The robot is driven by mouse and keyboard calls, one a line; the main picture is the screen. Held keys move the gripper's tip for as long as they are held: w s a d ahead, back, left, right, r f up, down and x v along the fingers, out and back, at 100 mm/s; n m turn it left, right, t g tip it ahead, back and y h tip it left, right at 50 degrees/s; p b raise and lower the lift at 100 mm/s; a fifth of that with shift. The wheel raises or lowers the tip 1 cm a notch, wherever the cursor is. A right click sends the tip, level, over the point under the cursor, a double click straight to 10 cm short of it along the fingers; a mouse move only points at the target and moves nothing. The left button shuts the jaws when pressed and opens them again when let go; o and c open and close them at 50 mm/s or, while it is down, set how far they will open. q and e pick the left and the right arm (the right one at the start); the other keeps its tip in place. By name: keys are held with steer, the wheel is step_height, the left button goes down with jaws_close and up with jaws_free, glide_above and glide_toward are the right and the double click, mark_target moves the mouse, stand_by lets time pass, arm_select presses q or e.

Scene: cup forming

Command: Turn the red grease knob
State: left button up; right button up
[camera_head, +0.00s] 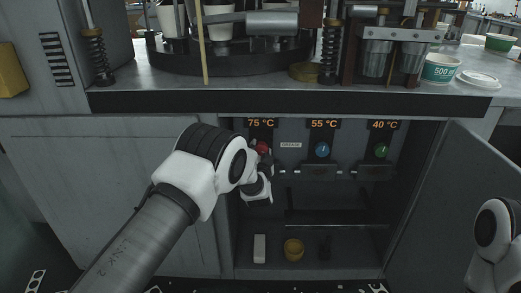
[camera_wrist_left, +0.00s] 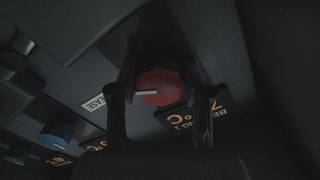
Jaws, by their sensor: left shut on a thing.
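The red grease knob (camera_head: 262,147) is in the open cabinet under the machine, below the 75 °C display and left of the GREASE label. In the left wrist view the red knob (camera_wrist_left: 161,87) has a white pointer line and sits between two dark fingers. My left gripper (camera_head: 262,160) is at the knob, shut on it, and hides part of it in the head view. The left gripper's fingers also show in the left wrist view (camera_wrist_left: 163,98). My right arm is at the right edge of the head view; its fingers are not visible.
A blue knob (camera_head: 322,150) and a green knob (camera_head: 381,151) sit to the right on the same panel. The open cabinet door (camera_head: 455,205) stands at the right. A yellow container (camera_head: 293,249) and a white block (camera_head: 259,248) stand on the cabinet floor.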

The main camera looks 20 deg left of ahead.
arm_select(q)
steer(key=shift+m, duration=0.3)
steer(key=o, duration=1.2)
steer(key=shift+c, duration=0.2)
steer(key=v, duration=1.2)
